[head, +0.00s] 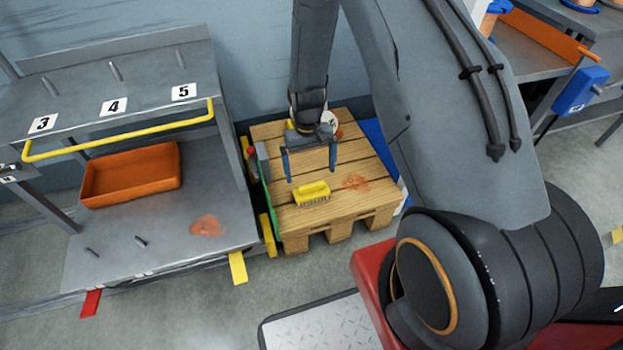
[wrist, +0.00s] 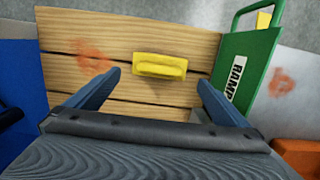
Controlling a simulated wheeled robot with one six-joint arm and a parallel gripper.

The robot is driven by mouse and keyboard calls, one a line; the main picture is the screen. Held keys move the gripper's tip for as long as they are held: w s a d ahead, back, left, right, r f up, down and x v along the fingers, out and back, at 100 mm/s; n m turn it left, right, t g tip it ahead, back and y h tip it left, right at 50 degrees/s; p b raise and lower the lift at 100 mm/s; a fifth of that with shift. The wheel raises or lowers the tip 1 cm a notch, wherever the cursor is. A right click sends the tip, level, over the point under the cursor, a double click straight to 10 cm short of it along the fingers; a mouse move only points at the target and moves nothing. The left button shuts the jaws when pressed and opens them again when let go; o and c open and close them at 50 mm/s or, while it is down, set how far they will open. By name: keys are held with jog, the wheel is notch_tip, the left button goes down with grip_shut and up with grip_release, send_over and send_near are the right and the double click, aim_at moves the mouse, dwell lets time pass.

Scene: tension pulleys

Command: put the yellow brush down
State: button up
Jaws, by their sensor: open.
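The yellow brush (head: 311,193) lies on the wooden pallet (head: 370,205), bristles down, near its front edge. It also shows in the wrist view (wrist: 160,65), beyond the fingertips and between their lines. My gripper (head: 311,177) is open and empty, with its two blue fingers apart. It is above the pallet, behind the brush in the head view, and not touching it as far as I can see. The fingers also show in the wrist view (wrist: 158,82).
An orange smudge (head: 356,182) marks the pallet right of the brush. A green ramp board (wrist: 243,66) stands along one pallet side. A grey workbench (head: 150,235) with an orange tray (head: 130,176) and a yellow rail (head: 120,140) is at left. Floor in front of the pallet is partly clear.

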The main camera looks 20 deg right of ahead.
jog(key=s+a+r+n, duration=0.1)
jog(key=s+a+r, duration=0.1)
jog(key=a+r, duration=0.35)
jog(key=s+a+r+n, duration=0.1)
jog(key=s+a+r, duration=0.15)
jog(key=r, duration=0.65)
jog(key=s+a+r, duration=0.2)
jog(key=a+r, duration=0.1)
jog(key=r, duration=0.4)
jog(key=s+a+r+n, duration=0.1)
jog(key=s+a+r, duration=0.1)
jog(key=s+r, duration=0.4)
jog(key=s+a+r+n+t, duration=0.1)
jog(key=s+r, duration=0.5)
jog(key=s, duration=0.6)
jog(key=shift+s+a+n+y+p, duration=0.35)
jog(key=shift+a+n, duration=0.35)
jog(key=shift+a, duration=0.3)
